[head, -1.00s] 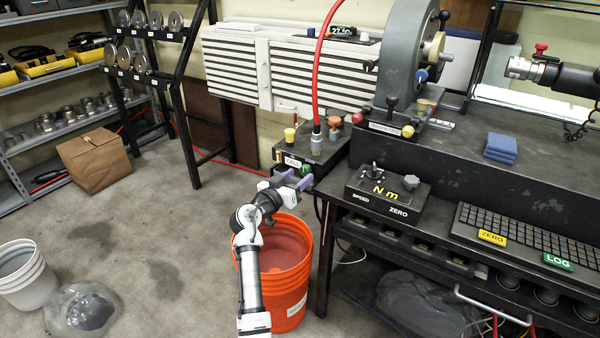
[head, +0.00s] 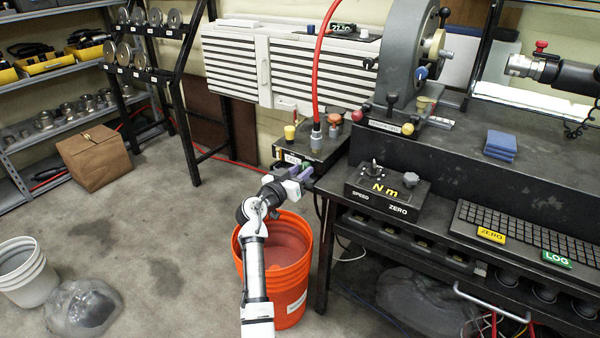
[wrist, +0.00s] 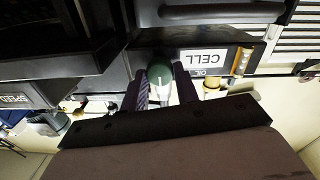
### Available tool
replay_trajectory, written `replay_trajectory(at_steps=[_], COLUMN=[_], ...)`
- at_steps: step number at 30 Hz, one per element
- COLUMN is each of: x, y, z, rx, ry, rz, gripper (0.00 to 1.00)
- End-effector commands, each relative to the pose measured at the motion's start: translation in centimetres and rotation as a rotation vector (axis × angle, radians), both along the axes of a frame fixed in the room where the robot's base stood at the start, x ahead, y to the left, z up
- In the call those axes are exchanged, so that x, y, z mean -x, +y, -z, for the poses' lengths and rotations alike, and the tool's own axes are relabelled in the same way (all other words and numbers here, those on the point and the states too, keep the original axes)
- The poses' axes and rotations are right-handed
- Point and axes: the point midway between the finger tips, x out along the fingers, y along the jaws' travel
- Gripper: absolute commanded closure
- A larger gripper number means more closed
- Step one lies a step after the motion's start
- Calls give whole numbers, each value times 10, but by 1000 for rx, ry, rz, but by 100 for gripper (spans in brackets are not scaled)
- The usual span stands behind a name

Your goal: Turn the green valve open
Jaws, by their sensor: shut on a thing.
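The green valve (wrist: 160,80) is a rounded green knob with a pale mark on the front of the black box labelled CELL (wrist: 217,58). In the wrist view it sits between the two purple fingers of my gripper (wrist: 160,90), which are shut on it from both sides. In the head view my gripper (head: 293,173) is at the front of the CELL box (head: 318,152), above the orange bucket. The valve is mostly hidden there by the fingers. How far it is turned is hard to tell.
The orange bucket (head: 290,295) stands on the floor under my arm. A red hose (head: 316,75) rises from the box, beside a yellow knob (head: 290,132) and an orange knob (head: 335,118). The bench (head: 480,170) lies to the right.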

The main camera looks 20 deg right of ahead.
Motion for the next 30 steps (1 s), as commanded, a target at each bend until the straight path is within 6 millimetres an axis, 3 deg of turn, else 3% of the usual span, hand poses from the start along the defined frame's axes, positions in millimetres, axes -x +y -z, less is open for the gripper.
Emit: replay_trajectory(at_steps=[11, 30], x=[0, 1], y=[0, -1], z=[1, 1], rx=[92, 456], ry=[119, 589], rz=[1, 2], gripper=[92, 92])
